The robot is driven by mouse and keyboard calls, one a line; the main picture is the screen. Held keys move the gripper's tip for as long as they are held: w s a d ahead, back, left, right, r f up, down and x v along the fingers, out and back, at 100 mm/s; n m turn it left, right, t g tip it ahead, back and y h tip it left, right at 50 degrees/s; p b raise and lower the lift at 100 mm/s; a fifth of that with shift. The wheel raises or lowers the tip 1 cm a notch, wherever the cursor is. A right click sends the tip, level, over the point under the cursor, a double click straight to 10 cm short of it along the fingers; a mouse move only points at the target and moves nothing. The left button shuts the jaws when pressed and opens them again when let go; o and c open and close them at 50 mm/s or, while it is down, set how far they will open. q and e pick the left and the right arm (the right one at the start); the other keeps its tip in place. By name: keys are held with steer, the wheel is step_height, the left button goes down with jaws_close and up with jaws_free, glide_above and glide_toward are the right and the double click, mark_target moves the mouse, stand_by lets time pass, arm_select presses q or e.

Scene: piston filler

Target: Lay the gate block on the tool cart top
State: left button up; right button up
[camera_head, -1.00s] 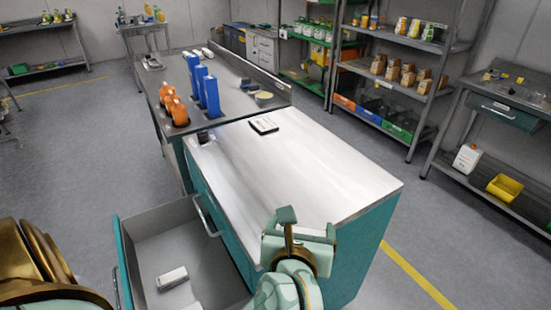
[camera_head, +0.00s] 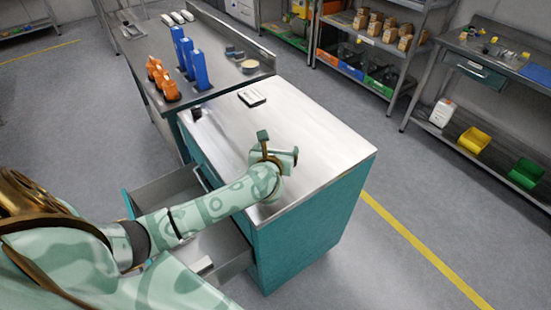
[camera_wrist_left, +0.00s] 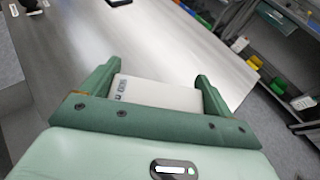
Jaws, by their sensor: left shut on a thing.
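My left gripper (camera_head: 275,155) is over the tool cart top (camera_head: 310,135), above its front part. In the left wrist view my gripper (camera_wrist_left: 157,78) is shut on a pale, flat block with small dark marks, taken to be the gate block (camera_wrist_left: 160,93). The fingers stand at its two sides. In the head view the block is hard to make out behind the gripper. The bright metal cart top also shows in the left wrist view (camera_wrist_left: 185,50). The gap between block and top cannot be judged. My right gripper is not in view.
A small white and dark item (camera_head: 251,97) lies at the cart top's far end. Blue uprights (camera_head: 200,72) and orange bottles (camera_head: 168,85) stand on the adjoining bench. The top's middle is clear.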

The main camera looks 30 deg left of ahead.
arm_select(q)
steer(key=f, duration=0.1)
steer(key=w+a+f, duration=0.1)
steer(key=w+f+b, duration=0.1)
steer(key=shift+a+f, duration=0.15)
steer(key=shift+a, duration=0.15)
steer(key=f, duration=0.2)
steer(key=f+b, duration=0.1)
steer(key=shift+w+a+f, duration=0.2)
steer(key=shift+w, duration=0.05)
steer(key=shift+f, duration=0.1)
steer(key=shift+f, duration=0.15)
steer(key=o, duration=0.8)
steer(key=shift+o, duration=0.2)
steer(key=shift+r, duration=0.25)
steer(key=p+v, duration=0.2)
steer(key=v, duration=1)
steer(key=shift+s+p, duration=0.1)
steer(key=shift+p, duration=0.25)
